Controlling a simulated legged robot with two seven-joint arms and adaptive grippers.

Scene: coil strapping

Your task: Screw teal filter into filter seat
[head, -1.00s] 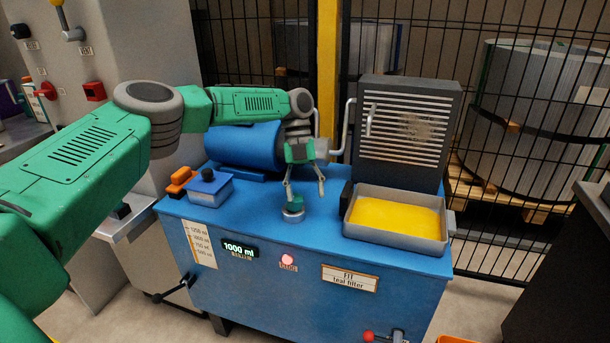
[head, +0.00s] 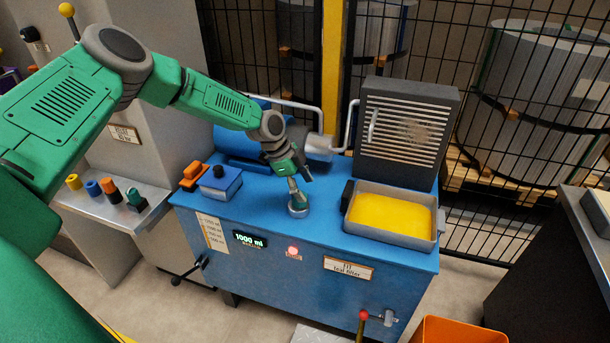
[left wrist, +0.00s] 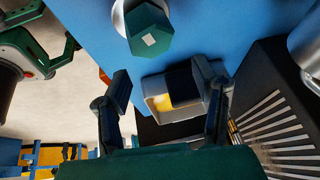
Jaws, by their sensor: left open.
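The teal filter (left wrist: 152,28) is a hexagonal piece with a small pale square on its end. In the left wrist view it sits at the round grey filter seat (left wrist: 122,14). In the head view the filter seat (head: 298,209) is on the blue cabinet's top, with the filter mostly hidden by my fingers. My left gripper (head: 301,188) is tilted just above the seat. In the left wrist view my left gripper (left wrist: 161,78) is open with nothing between its fingers, and the filter appears beyond the fingertips. I cannot tell how deep the filter sits. My right gripper is out of view.
A grey tray of yellow material (head: 352,224) and a louvred dark box (head: 445,107) stand right of the seat. A small blue box (head: 220,183) is to its left. A side shelf (head: 160,203) holds several coloured pieces. A lit display (head: 250,240) reads 1000 ml.

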